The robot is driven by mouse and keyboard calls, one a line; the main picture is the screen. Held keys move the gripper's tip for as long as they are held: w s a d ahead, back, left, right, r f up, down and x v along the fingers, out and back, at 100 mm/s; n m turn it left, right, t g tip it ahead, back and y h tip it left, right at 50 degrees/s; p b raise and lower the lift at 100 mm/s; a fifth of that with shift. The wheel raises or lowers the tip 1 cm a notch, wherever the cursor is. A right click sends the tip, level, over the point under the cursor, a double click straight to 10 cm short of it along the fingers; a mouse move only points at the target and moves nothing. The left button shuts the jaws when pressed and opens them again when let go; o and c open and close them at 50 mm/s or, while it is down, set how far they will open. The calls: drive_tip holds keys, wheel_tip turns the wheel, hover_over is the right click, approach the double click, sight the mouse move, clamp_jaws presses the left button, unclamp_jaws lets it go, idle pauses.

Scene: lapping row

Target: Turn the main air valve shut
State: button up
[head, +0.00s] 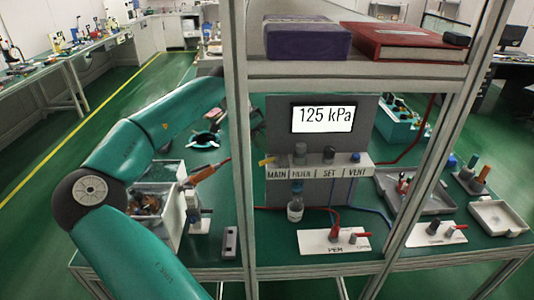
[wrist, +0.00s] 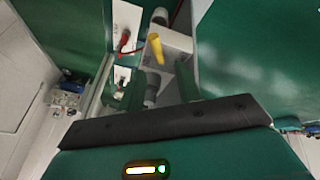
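The main air valve has a yellow handle (head: 267,161) above the MAIN label, at the left end of the panel's control row. In the head view the handle points sideways, slightly tilted. In the wrist view the yellow handle (wrist: 156,50) stands ahead of my gripper (wrist: 161,78). Two green finger-like parts show at either side with a gap between them, so my gripper looks open and empty. It appears apart from the handle. In the head view my arm passes behind the frame post, and the gripper cannot be made out.
The grey panel's display (head: 323,118) reads 125 kPa. FILTER, SET and VENT controls (head: 329,154) sit beside MAIN. A frame post (head: 241,150) stands just left of the panel. A shelf above holds a purple box (head: 307,40) and red binder (head: 408,41). A bin (head: 158,202) stands left.

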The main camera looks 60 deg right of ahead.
sight(271, 159)
drive_tip(key=shift+x, duration=2.35)
clamp_jaws()
drive_tip(key=shift+s, duration=0.1)
drive_tip(key=shift+s+a+r+n+t+h, duration=0.1)
drive_tip(key=shift+s+n+t+h, duration=0.15)
drive_tip(key=shift+n, duration=0.55)
drive_tip(key=shift+s+a+n+t+h, duration=0.15)
drive_tip(key=shift+n+h, duration=0.2)
drive_tip(key=shift+n, duration=0.45)
drive_tip(key=shift+w, duration=0.1)
unclamp_jaws()
